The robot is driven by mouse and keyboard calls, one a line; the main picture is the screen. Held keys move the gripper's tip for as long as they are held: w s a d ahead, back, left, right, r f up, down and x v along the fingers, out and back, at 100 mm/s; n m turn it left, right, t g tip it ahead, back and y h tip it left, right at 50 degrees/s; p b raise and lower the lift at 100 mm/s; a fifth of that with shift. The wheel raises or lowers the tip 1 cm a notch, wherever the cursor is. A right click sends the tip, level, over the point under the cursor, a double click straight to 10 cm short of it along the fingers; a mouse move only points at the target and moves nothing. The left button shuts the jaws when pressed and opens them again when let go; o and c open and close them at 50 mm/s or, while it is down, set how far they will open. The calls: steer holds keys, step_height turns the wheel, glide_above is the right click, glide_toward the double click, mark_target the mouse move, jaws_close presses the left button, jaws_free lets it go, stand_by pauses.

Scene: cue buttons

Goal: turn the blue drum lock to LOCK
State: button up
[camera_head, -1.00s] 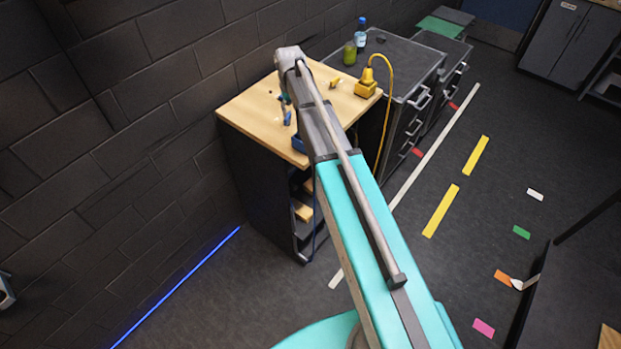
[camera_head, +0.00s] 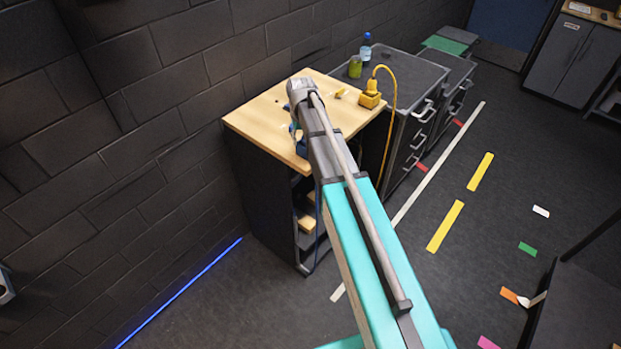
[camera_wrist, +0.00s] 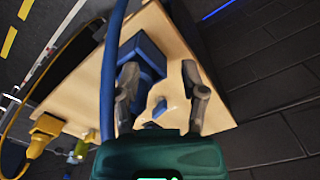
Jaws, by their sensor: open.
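My gripper (camera_wrist: 162,80) is open over the wooden worktop, seen in the wrist view. Between its fingers and near its palm is a small blue piece (camera_wrist: 160,108). A larger blue block (camera_wrist: 150,55) lies past the left fingertip, partly covered by that finger. I cannot tell for sure which blue part is the drum lock, and no LOCK marking is readable. I see no clear contact between the fingers and the blue parts. In the head view the blue block (camera_head: 301,147) peeks out beside my arm, which hides my gripper.
The wooden worktop (camera_head: 262,112) stands against a dark block wall. A yellow box (camera_head: 370,97) with a yellow cable sits at its right. A blue cable (camera_wrist: 108,80) crosses the wrist view beside the left finger. A bottle (camera_head: 365,50) and green jar (camera_head: 355,66) stand behind.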

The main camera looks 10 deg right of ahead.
steer(key=s+f+b, duration=0.6)
steer(key=s, duration=0.4)
steer(key=shift+f, duration=0.25)
